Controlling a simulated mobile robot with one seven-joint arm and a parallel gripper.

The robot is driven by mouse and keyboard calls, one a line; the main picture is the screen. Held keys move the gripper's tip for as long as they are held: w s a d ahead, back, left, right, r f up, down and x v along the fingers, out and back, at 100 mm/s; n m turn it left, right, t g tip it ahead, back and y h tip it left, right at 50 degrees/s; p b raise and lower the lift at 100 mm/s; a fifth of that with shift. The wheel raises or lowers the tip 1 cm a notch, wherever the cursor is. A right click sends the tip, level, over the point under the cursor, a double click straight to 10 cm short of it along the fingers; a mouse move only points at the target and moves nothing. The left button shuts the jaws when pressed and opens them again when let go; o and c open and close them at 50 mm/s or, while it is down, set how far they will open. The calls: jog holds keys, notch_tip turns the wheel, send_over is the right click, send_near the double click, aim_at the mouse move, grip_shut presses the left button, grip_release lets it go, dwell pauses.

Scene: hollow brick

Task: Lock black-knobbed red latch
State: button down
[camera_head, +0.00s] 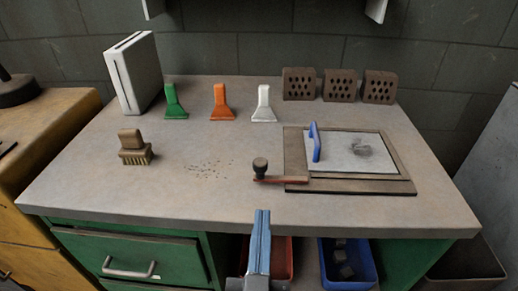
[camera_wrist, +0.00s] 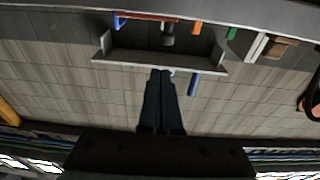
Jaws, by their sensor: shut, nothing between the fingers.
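The red latch (camera_head: 285,180) lies flat at the front left corner of a brown framed board (camera_head: 294,155). Its upright black knob (camera_head: 260,165) stands at the bar's left end, out over the bare tabletop. A grey plate with a blue handle (camera_head: 315,142) lies on the board. My gripper (camera_head: 261,213) is at the front edge of the table, nearer than the latch and apart from it. Its two fingers are together and empty. In the wrist view the shut fingers (camera_wrist: 165,73) point up the picture, and a dark knob (camera_wrist: 168,38) shows near the top.
Green, orange and white scrapers (camera_head: 263,104) stand behind the latch. Several hollow bricks (camera_head: 338,86) stand at the back right. A brush (camera_head: 134,147) and crumbs (camera_head: 210,168) are at left. Red and blue bins (camera_head: 347,270) sit below. The tabletop around the knob is clear.

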aim_at(260, 170)
jog(key=shift+g, duration=0.8)
jog(key=shift+s+a+f+p, duration=0.1)
jog(key=shift+s+a+p, duration=0.1)
jog(key=shift+s+p, duration=0.65)
jog(key=shift+s+a+p, duration=0.15)
jog(key=shift+s+p, duration=0.4)
jog(key=shift+p, duration=0.5)
jog(key=shift+s+a+f+p, duration=0.1)
jog(key=shift+s+a+p, duration=0.1)
jog(key=shift+s+p, duration=0.65)
jog(key=shift+w+r, duration=0.1)
jog(key=shift+w, duration=0.1)
jog(key=w, duration=1.4)
